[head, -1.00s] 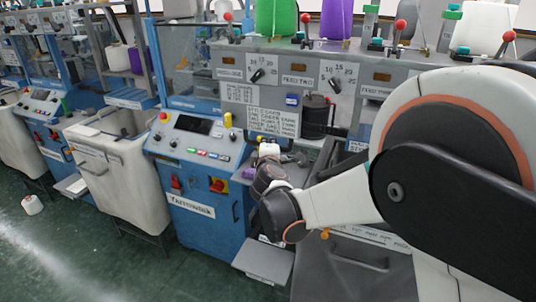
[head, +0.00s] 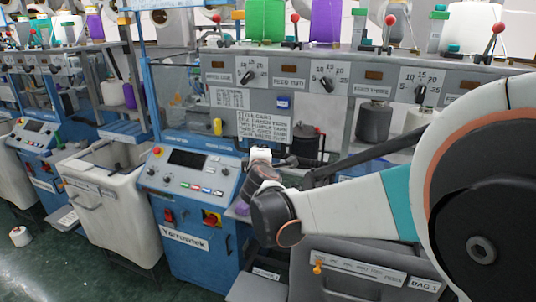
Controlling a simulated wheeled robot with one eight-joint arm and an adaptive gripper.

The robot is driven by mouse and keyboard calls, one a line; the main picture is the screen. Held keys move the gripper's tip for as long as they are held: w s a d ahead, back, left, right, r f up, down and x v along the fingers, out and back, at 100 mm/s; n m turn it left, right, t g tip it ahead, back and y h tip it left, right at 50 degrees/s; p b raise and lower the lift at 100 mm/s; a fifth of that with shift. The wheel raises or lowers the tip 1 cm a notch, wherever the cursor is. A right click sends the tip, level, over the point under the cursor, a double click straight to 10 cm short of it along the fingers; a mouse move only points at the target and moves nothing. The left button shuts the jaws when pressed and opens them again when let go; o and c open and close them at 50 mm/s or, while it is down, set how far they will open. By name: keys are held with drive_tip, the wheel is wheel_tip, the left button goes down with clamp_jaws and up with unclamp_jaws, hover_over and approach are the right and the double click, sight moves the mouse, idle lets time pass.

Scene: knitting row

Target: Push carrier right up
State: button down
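No part in the head view carries a readable name "carrier right", so I cannot tell which one it is. Levers with red ball knobs stand along the top rail of the machine: one left of the green cone (head: 217,20), one between the green and purple cones (head: 294,20), one right of the purple cone (head: 390,21), and one at the far right (head: 498,29). My gripper (head: 259,158) is in front of the blue control cabinet's right edge, below the levers and apart from them. A small pale shape shows at its tip. Its fingers are too small and hidden to read.
The grey feed panel (head: 310,68) has dials and labels. The blue control cabinet (head: 193,228) stands left of my arm. A white bin (head: 120,222) is further left. A grey drawer (head: 360,281) labelled BAG 1 is below my arm. A spool (head: 20,236) lies on the green floor.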

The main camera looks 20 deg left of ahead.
drive_tip(key=shift+w+a+r, duration=0.1)
drive_tip(key=shift+a+r, duration=0.05)
drive_tip(key=shift+r, duration=0.15)
drive_tip(key=c, duration=1.6)
unclamp_jaws()
